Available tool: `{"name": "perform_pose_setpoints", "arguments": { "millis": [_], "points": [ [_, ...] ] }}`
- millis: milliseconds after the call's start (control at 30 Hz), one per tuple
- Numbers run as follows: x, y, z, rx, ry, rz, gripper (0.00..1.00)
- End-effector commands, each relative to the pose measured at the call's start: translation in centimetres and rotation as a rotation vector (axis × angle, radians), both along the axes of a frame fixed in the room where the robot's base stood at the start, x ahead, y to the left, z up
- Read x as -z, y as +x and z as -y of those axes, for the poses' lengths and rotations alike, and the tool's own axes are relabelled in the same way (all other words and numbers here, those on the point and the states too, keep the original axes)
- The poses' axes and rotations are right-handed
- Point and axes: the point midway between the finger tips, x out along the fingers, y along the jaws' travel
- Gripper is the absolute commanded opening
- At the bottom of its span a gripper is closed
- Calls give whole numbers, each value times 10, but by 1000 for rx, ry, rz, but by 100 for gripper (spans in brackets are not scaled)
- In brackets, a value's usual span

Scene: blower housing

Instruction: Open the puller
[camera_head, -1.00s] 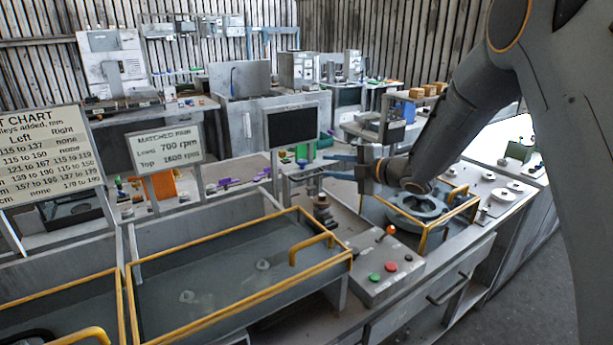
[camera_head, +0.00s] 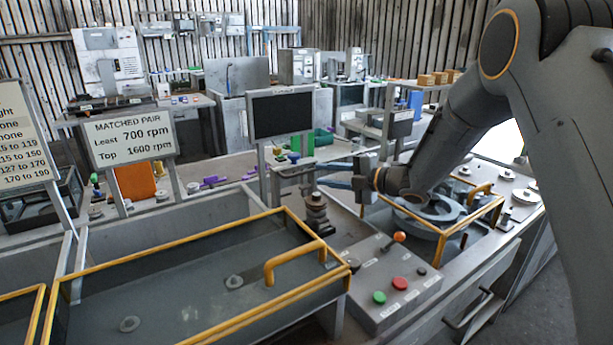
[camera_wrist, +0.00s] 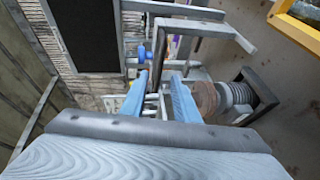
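I take the puller to be the grey metal frame (camera_head: 293,172) below the black screen; its parts are hard to make out. In the wrist view a grey bracket (camera_wrist: 190,27), thin grey bars and a small blue knob (camera_wrist: 144,53) show there. My gripper (camera_head: 325,176) reaches leftward toward this frame. In the wrist view my gripper (camera_wrist: 158,80) has its two blue fingers apart, with thin grey bars showing between or beyond them. I cannot tell whether they touch. A stack of discs on a spindle (camera_head: 317,214) stands just below my gripper; it also shows in the wrist view (camera_wrist: 232,97).
A control box (camera_head: 385,285) with green and red buttons and an orange-knobbed lever stands in front. A yellow-railed tray (camera_head: 190,290) is at left. A round housing (camera_head: 432,212) in a yellow frame lies under my arm. The black screen (camera_head: 282,112) stands behind.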

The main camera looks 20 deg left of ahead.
Motion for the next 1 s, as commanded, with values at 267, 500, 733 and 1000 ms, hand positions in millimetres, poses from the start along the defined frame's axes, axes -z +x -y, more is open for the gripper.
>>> {"name": "perform_pose_setpoints", "arguments": {
  "millis": [267,500,733,1000],
  "points": [
    [5,7,-44,-10,0,0,28],
    [11,17,-68,-6,1,-1,28],
    [13,20,-72,-3,0,-2,28],
    [13,20,-71,-2,-1,-1,6]
  ]
}}
